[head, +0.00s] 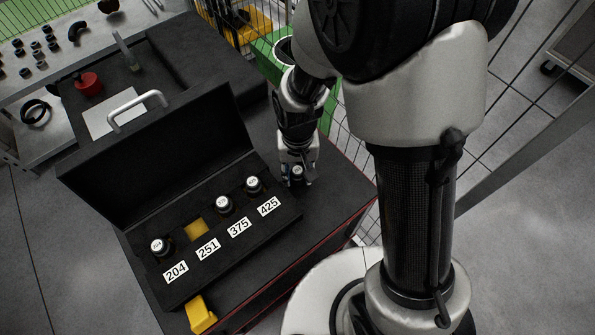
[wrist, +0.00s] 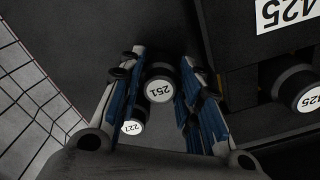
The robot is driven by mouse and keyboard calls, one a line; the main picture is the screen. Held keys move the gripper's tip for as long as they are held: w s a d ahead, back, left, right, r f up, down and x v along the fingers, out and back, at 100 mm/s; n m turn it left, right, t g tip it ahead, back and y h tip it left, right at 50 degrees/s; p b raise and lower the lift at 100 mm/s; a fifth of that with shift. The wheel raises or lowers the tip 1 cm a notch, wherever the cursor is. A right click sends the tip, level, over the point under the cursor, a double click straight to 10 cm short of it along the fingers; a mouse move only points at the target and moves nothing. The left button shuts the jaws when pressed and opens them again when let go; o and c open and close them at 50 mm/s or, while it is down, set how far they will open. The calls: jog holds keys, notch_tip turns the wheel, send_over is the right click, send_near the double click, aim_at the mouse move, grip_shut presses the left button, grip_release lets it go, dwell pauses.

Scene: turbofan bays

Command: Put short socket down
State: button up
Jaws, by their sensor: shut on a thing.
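My gripper (head: 297,180) is over the dark cart top, just right of the open socket case. In the wrist view its blue-padded fingers (wrist: 162,88) are shut on a dark socket with a white end marked 251 (wrist: 158,91). The held socket also shows low between the fingers in the head view (head: 297,172). I cannot tell whether it touches the cart top. A smaller-looking socket end marked 227 (wrist: 133,127) shows beside the left finger, partly hidden.
The black case (head: 185,285) holds sockets at labels 204 (head: 160,246), 375 (head: 223,204) and 425 (head: 253,185). The slot at 251 shows yellow and is empty (head: 197,228). Bare cart top (head: 325,205) lies right of the case; a wire fence (head: 352,140) stands behind.

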jog(key=shift+f, duration=0.25)
jog(key=o, duration=0.7)
jog(key=shift+f, duration=0.1)
jog(key=o, duration=0.5)
jog(key=shift+c, duration=0.2)
